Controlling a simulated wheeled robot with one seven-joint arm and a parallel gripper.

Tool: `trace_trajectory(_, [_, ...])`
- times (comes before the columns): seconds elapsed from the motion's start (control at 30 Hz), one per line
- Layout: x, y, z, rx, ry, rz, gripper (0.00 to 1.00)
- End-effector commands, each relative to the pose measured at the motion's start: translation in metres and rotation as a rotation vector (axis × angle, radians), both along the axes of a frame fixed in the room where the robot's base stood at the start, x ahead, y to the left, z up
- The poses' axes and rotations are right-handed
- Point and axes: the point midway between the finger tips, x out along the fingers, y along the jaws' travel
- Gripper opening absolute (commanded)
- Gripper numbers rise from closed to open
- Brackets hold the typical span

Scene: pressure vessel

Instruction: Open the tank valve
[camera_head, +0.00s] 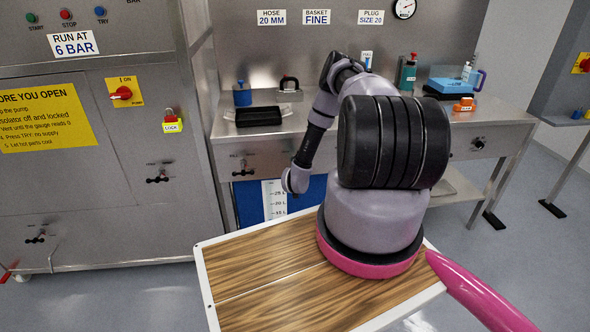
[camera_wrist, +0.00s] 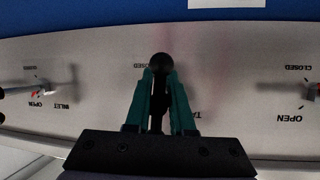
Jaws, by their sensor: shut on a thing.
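In the wrist view my gripper (camera_wrist: 161,75), with two teal fingers, is shut on the black handle of the tank valve (camera_wrist: 161,60). The round black end of the handle shows just beyond the fingertips. A partly covered "CLOSED" label lies at the left of the knob. A label starting "TA" shows right of the fingers, its rest hidden. The exact turn of the handle is hard to tell between the fingers. In the head view my arm hides the gripper and this valve.
The inlet valve (camera_wrist: 40,90) is left on the same panel, and another valve (camera_wrist: 308,90) is right. In the head view the steel bench (camera_head: 300,125) carries a black tray (camera_head: 258,116) and bottles. A steel cabinet (camera_head: 100,200) stands at left.

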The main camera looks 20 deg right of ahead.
Motion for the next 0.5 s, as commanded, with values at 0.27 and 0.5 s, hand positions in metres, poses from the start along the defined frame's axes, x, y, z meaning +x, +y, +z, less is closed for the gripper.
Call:
trace_trajectory(0.27, [-0.0018, -0.0073, 0.0004, -0.086, 0.025, -0.010, 0.00])
trace_trajectory(0.5, [-0.0019, -0.0091, 0.0008, -0.102, 0.030, -0.013, 0.00])
